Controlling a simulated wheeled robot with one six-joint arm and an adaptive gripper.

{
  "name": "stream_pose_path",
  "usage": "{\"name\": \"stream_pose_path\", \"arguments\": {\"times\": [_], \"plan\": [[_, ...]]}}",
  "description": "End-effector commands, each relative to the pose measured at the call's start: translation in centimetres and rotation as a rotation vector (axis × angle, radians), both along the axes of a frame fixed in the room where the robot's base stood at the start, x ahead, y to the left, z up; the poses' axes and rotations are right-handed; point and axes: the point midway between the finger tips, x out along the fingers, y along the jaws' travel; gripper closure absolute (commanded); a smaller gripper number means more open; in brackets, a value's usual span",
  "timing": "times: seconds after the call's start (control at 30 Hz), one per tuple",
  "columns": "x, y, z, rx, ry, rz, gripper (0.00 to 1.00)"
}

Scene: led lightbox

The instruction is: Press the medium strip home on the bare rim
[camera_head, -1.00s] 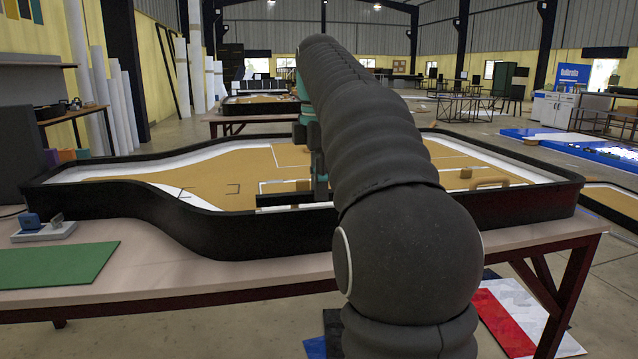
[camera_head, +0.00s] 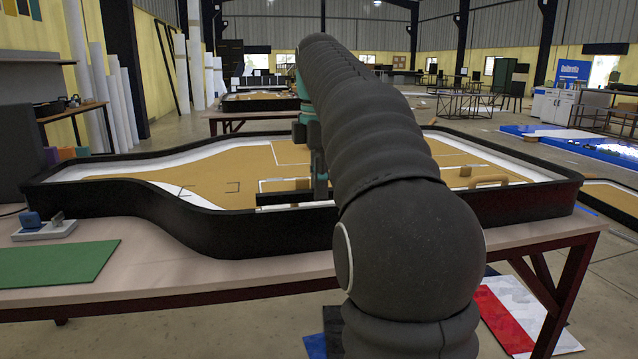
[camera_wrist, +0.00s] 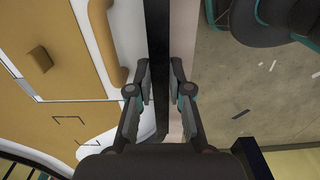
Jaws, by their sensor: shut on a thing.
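The medium strip (camera_head: 283,198) is a dark, narrow bar held level near the front wall of the lightbox. My gripper (camera_head: 319,196) is shut on it from above, and my arm hides the strip's right end. In the wrist view my gripper (camera_wrist: 160,84) has one finger on each side of a dark band, with the strip (camera_wrist: 160,112) between them. The black front rim (camera_head: 280,228) runs just below the strip in the head view. A pale band shows between them there. I cannot tell whether the strip touches the rim.
The lightbox floor (camera_head: 215,170) is tan with white edges and markings. A tan handle-shaped piece (camera_head: 489,181) and a small block (camera_head: 465,171) lie right of my arm. A green mat (camera_head: 55,264) and a small grey stand (camera_head: 45,231) occupy the table's left end.

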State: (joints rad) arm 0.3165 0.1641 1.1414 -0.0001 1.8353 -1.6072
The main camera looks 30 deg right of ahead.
Motion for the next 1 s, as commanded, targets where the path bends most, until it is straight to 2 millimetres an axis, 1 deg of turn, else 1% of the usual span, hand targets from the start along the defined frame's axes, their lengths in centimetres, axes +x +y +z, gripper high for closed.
{"name": "stream_pose_path", "arguments": {"times": [0.27, 1.0], "plan": [[0.0, 0.0, -0.1, 0.000, 0.000, 0.000, 1.00], [0.0, 0.0, -1.6, 0.000, -0.001, 0.000, 1.00]]}}
